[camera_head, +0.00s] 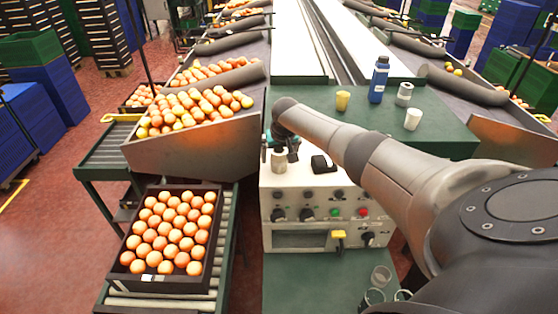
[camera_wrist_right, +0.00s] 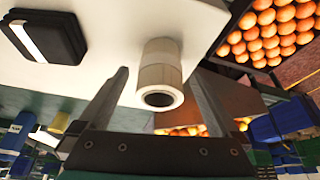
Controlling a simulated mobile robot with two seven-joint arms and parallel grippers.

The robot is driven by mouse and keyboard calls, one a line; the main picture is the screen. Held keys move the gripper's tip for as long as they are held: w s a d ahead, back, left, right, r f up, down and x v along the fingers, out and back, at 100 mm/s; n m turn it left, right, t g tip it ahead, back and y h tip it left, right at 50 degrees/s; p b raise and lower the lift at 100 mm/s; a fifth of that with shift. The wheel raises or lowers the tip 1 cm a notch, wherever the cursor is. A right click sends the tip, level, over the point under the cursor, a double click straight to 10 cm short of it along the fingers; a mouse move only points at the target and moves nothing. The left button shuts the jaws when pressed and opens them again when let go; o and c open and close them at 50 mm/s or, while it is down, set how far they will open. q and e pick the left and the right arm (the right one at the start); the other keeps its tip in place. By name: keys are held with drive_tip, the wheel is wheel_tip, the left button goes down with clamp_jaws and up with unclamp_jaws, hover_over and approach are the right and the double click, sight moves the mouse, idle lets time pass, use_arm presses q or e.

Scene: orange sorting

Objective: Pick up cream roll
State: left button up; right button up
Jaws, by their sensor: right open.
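The cream roll (camera_head: 279,160) stands on top of the pale control box (camera_head: 285,183), near its left back edge. In the right wrist view the roll (camera_wrist_right: 160,60) shows its round end with a dark hole. My right gripper (camera_head: 283,143) is just over the roll in the head view, and the arm hides part of the area. In the wrist view the right gripper (camera_wrist_right: 158,73) is open, with one finger on each side of the roll and visible gaps to both. My left gripper is not in view.
A black block (camera_head: 322,164) lies on the box beside the roll. A blue bottle (camera_head: 378,82), yellow cup (camera_head: 342,100), grey-white roll (camera_head: 404,93) and white cup (camera_head: 413,119) stand on the green table behind. A crate of oranges (camera_head: 126,272) sits at left.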

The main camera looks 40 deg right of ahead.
drive_tip(key=shift+c, duration=0.3)
drive_tip(key=c, duration=1.4)
drive_tip(key=shift+r, duration=0.15)
